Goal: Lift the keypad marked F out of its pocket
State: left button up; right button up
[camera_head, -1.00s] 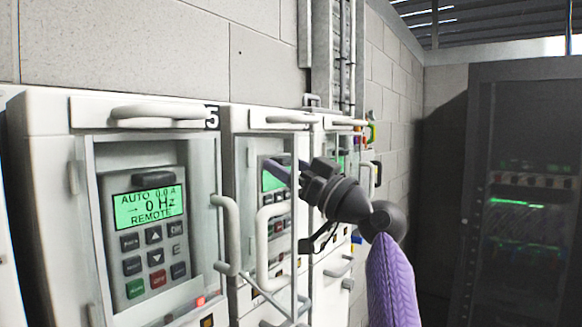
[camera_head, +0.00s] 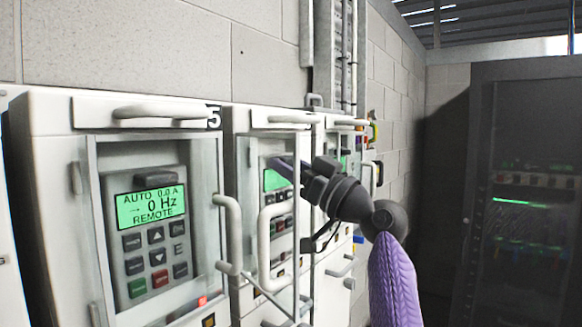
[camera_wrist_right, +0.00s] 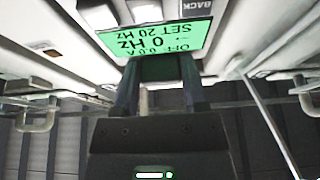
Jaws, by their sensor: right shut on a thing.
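A grey keypad with a green display (camera_head: 274,180) sits in the second cabinet, partly behind my right gripper (camera_head: 281,166) and a door handle. In the right wrist view the same keypad (camera_wrist_right: 155,38) is upside down, its display reading OFF, 0 Hz and SET 20 Hz. I cannot see an F on it. My right gripper (camera_wrist_right: 158,72) is shut on the keypad at its top edge; the grip itself is hard to make out. I cannot tell whether the keypad is clear of its pocket. My left gripper is not in view.
A keypad marked E (camera_head: 153,232) sits behind a clear door in the nearer cabinet. A white door handle (camera_head: 266,245) and clear door edge stand close below my right gripper. More cabinets follow along the wall. A dark rack (camera_head: 520,200) stands at right.

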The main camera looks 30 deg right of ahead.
jog(key=shift+r+p, duration=1.05)
jog(key=shift+r, duration=0.4)
jog(key=shift+s+b, duration=0.1)
jog(key=shift+b, duration=0.3)
jog(key=s+d+b, duration=0.4)
jog(key=s, duration=0.5)
